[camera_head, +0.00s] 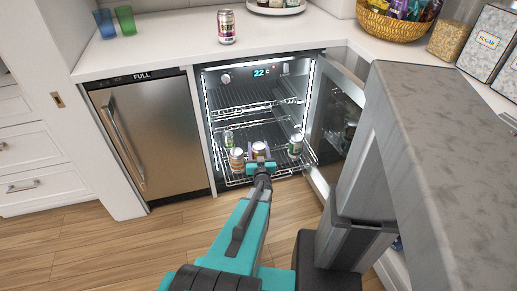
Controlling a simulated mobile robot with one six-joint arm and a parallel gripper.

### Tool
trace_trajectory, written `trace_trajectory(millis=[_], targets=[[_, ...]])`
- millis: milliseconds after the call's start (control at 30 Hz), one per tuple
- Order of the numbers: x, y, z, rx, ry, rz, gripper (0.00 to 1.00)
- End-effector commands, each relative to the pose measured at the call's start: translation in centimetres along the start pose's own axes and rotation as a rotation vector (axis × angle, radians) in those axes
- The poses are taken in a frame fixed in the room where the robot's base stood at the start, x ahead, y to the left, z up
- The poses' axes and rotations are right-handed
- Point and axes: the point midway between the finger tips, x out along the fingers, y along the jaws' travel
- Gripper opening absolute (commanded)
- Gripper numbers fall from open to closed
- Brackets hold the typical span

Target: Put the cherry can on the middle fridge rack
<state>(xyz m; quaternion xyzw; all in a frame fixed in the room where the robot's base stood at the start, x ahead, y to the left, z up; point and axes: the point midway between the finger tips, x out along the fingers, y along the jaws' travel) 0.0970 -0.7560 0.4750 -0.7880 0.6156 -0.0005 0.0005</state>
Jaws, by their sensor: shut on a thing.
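My gripper (260,163) is at the front of the open fridge, low down, shut on a small pale can with purple (259,149). The gripper hides much of this can, and its label is too small to read. Whether it rests on the rack or hangs just above it, I cannot tell. Wire racks are in the fridge: an upper one (240,103) looks empty, and a low one (232,180) is at the front.
An orange-brown can (237,160) is close left of my gripper, a green can (295,146) to the right, and another can (228,138) behind. The fridge door (337,125) stands open at right. A shut steel appliance (147,135) is at left.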

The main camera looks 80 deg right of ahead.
Motion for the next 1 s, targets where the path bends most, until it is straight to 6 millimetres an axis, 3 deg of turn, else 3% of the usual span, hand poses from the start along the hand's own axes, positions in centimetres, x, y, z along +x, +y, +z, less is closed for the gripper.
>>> trace_trajectory(millis=[1000], targets=[[0.0, 0.1, 1.0, 0.0, 0.002, 0.001, 0.11]])
